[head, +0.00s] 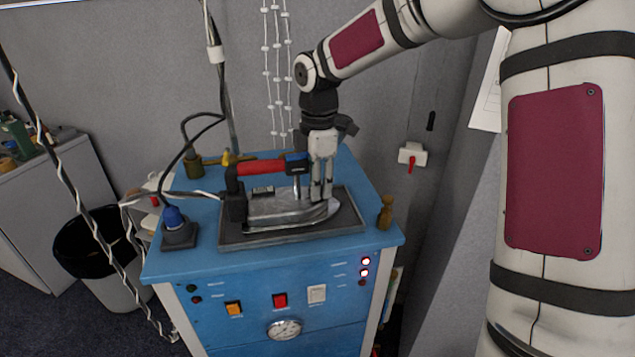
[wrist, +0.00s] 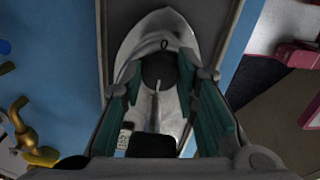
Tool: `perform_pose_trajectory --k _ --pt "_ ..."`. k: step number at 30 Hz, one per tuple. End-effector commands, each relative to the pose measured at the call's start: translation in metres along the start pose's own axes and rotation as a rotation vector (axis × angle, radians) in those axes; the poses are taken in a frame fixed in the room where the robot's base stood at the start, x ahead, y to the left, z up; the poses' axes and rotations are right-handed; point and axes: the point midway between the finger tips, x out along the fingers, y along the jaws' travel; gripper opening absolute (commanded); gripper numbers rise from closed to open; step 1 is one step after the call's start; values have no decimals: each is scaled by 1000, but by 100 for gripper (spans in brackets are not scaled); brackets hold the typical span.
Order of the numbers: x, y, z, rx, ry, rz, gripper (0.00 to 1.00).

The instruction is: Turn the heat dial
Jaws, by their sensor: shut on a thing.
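A silver iron (head: 285,213) with a red handle (head: 262,167) lies on a dark rest plate on top of a blue station, its pointed end to the right. In the wrist view, the heat dial (wrist: 160,70) is a dark round disc with a small mark, on the silver body of the iron (wrist: 152,30). My gripper (head: 321,194) points down over the iron, right of the handle. In the wrist view, my gripper (wrist: 163,80) has its green-padded fingers on both sides of the dial, shut on it. In the head view the fingers hide the dial.
The blue station (head: 220,268) has switches, lights and a gauge (head: 285,330) on its front. A blue-topped bottle (head: 174,222) stands left of the iron, and a small brass piece (head: 386,212) at the right edge. Cables hang at the left.

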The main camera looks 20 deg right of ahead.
Motion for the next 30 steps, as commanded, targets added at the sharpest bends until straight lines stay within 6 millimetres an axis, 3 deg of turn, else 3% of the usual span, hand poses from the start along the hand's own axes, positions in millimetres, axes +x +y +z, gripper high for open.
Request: perform_pose_trajectory --k 12,23,24,26,30 --pt "0 0 -1 359 -8 -1 0" --pt "0 -1 0 393 -7 -2 0" --pt "1 -1 0 393 -7 -2 35" --pt "1 -1 0 392 -8 -2 48" --pt "0 -1 0 392 -8 -2 49"
